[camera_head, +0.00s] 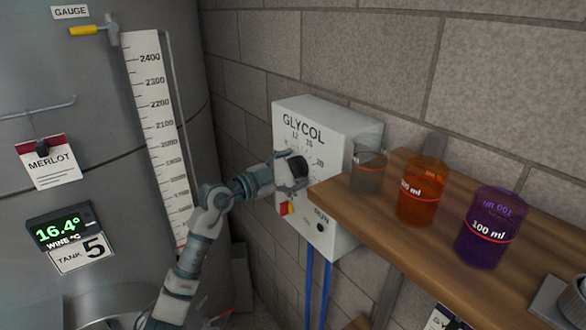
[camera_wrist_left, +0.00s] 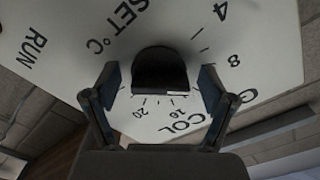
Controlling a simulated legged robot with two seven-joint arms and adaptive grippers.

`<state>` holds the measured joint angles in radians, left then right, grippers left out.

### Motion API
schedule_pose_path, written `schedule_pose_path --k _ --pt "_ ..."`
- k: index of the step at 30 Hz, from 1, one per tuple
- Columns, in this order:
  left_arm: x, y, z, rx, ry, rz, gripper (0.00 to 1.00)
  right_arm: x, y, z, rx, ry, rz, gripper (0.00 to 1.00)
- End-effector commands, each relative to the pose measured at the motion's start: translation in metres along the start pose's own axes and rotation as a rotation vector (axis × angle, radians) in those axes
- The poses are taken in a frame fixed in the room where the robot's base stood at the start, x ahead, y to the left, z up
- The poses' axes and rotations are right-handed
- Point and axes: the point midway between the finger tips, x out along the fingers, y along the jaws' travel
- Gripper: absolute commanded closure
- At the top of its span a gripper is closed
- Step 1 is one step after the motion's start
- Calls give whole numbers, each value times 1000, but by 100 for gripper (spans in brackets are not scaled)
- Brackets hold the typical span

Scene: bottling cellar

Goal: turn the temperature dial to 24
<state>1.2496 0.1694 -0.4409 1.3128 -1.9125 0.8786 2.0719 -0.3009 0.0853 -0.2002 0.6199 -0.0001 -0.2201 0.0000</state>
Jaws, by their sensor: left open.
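The temperature dial (camera_head: 298,166) is a black round knob on the front of the white GLYCOL box (camera_head: 284,109), which is fixed to the block wall. In the left wrist view the dial (camera_wrist_left: 160,66) sits between the two fingers of my left gripper (camera_wrist_left: 159,80). The left gripper (camera_head: 287,172) is open, one finger on each side of the knob, with a visible gap at each side. A short white mark shows on the knob's lower edge there, towards the 16 and 20 side of the scale; its exact reading is unclear. My right gripper is not in view.
A wooden shelf (camera_head: 400,222) juts out right of the box, holding a clear beaker (camera_head: 368,172), an orange beaker (camera_head: 422,192) and a purple beaker (camera_head: 487,230). The steel tank (camera_head: 60,110) stands left.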

Motion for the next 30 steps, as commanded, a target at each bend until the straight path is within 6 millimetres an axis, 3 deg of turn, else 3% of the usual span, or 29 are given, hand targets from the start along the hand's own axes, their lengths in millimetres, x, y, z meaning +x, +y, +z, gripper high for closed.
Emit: schedule_pose_path --k 3,9,11,20,30 --pt "0 0 0 0 -1 0 17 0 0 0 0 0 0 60" --pt "1 1 0 0 -1 1 67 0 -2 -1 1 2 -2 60" --pt "1 0 0 0 -1 0 77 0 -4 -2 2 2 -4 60" --pt "2 0 -2 26 0 -1 77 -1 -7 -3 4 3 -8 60" --pt "2 -2 -4 228 1 -3 77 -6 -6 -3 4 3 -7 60"
